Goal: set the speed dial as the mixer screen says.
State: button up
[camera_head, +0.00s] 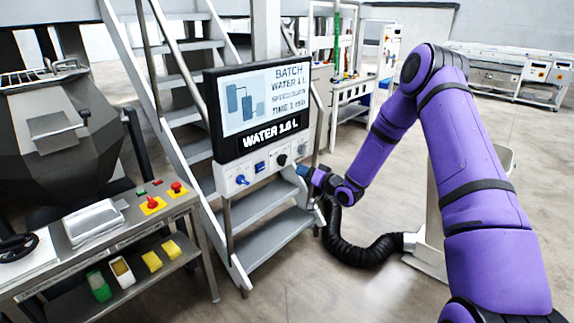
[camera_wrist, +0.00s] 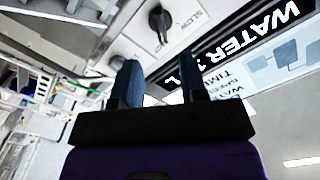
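The mixer screen (camera_head: 262,105) reads BATCH, WATER 1 L, a speed line too blurred to read surely, and a time line. A black bar below it shows a WATER amount in litres. The speed dial (camera_head: 282,160) is a black knob on the white control panel (camera_head: 226,179) under the screen. In the wrist view, the dial (camera_wrist: 160,22) has a SLOW label beside it; its exact setting is unclear. My gripper (camera_head: 304,171) is just right of and below the dial, apart from it. Its two blue fingers (camera_wrist: 160,82) are spread, with nothing between them.
A blue knob (camera_head: 242,180) and blue switch (camera_head: 260,167) sit left of the dial. A pale round knob (camera_head: 302,150) is close above my gripper. Metal stairs (camera_head: 262,206) stand behind the panel. A black hose (camera_head: 355,248) lies below my arm. A button cart (camera_head: 152,204) is left.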

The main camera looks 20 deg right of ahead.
aim_at(285, 163)
jog(key=x, duration=0.8)
jog(key=shift+w+a, duration=0.15)
jog(key=shift+w, duration=0.15)
grip_shut()
